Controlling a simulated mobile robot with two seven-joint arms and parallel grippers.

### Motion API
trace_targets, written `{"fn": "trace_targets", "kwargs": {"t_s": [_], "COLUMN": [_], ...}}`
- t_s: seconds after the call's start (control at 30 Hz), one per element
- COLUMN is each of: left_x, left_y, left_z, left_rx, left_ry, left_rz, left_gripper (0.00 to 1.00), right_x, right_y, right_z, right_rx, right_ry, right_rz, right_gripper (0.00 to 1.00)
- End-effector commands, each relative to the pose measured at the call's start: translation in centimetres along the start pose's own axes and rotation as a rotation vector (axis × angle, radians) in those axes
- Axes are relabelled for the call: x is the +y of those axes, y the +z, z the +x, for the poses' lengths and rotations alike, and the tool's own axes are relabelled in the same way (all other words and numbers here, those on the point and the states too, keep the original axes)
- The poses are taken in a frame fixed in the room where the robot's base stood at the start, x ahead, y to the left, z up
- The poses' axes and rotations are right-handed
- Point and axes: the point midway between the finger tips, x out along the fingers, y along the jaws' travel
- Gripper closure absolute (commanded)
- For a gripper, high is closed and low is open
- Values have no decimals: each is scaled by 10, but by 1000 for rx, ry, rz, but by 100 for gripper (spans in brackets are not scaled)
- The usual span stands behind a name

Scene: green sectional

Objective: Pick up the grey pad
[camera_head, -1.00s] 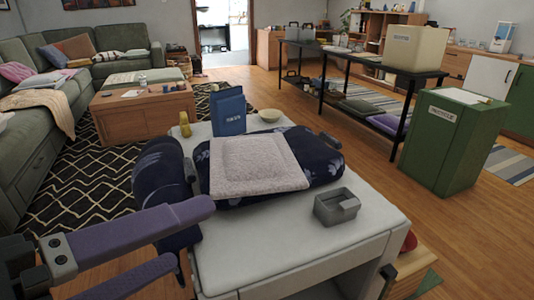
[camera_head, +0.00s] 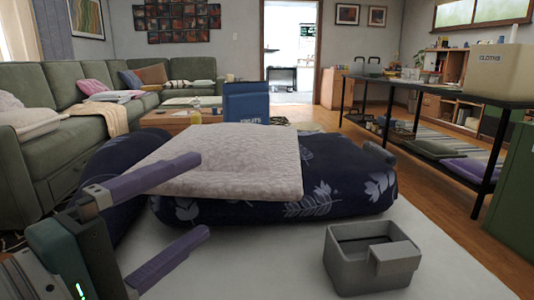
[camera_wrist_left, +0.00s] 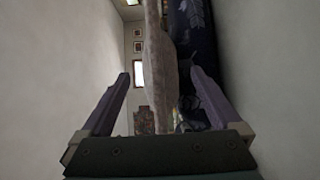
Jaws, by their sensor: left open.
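The grey pad (camera_head: 235,160) is a light, fleecy, flat square in the head view. It lies on top of a dark navy cushion with a pale leaf print (camera_head: 335,175), and its near edge sticks out a little. My left gripper (camera_head: 200,196) is open and empty at the pad's near left side, its upper finger overlapping the pad in the picture. In the left wrist view the pad (camera_wrist_left: 160,50) appears edge-on as a pale strip between the two open fingers, with the navy cushion (camera_wrist_left: 195,40) to its right. Contact is not visible. My right gripper is not in view.
A grey open box (camera_head: 370,262) stands on the white table (camera_head: 265,260) at the right front. A blue upright box (camera_head: 246,103) stands behind the pad. A second navy cushion part (camera_head: 125,160) is at the left.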

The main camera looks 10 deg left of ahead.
Motion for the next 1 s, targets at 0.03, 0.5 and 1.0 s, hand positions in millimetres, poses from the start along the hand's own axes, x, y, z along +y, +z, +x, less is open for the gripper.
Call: {"fn": "trace_targets", "kwargs": {"t_s": [0.03,0.5,1.0], "left_x": [1,1,1], "left_y": [0,-4,-4], "left_z": [6,59,62], "left_rx": [0,-1,-2], "left_ry": [2,0,-3], "left_rz": [-1,0,1], "left_gripper": [2,2,27], "right_x": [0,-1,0], "right_y": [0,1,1], "right_z": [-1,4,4], "right_rx": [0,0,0], "right_ry": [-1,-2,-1], "right_rz": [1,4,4], "right_gripper": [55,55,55]}}
